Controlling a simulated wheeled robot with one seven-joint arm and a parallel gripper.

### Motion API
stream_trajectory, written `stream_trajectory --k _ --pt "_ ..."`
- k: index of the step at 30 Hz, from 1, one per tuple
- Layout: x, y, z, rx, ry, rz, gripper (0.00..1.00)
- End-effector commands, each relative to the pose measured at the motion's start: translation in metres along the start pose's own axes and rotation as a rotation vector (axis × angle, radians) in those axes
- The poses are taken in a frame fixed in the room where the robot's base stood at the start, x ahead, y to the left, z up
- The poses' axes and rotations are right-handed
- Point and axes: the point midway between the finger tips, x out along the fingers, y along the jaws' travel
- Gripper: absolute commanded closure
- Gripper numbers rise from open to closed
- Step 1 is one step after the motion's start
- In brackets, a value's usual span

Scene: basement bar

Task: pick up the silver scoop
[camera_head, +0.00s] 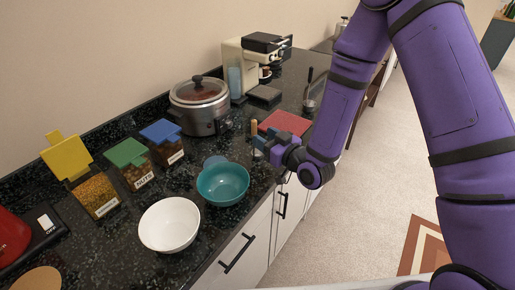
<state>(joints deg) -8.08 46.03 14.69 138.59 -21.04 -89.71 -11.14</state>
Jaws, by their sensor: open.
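I cannot make out a silver scoop for certain. A small upright tan piece (254,127), perhaps a handle, shows just left of my gripper, with its lower part partly hidden. A dark-handled utensil (310,76) stands in a small metallic holder (311,97) farther back on the counter; its lower end is hidden. My gripper (266,147) is open over the counter's front edge, behind and right of a teal bowl (223,184). Nothing is visibly held, though the fingers are small and partly covered by the wrist.
A white bowl (169,224) stands in front. Yellow (93,189), green (131,164) and blue (163,142) lidded bins and a slow cooker (201,105) line the wall. A red board (286,122) lies behind my gripper, and a coffee machine (254,62) stands farther back.

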Motion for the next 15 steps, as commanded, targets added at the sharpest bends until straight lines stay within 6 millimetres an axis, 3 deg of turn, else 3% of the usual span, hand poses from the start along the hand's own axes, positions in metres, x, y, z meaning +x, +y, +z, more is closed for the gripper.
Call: stream_trajectory --k 15 --pt "0.053 0.005 -0.004 -0.001 0.001 0.001 0.52"
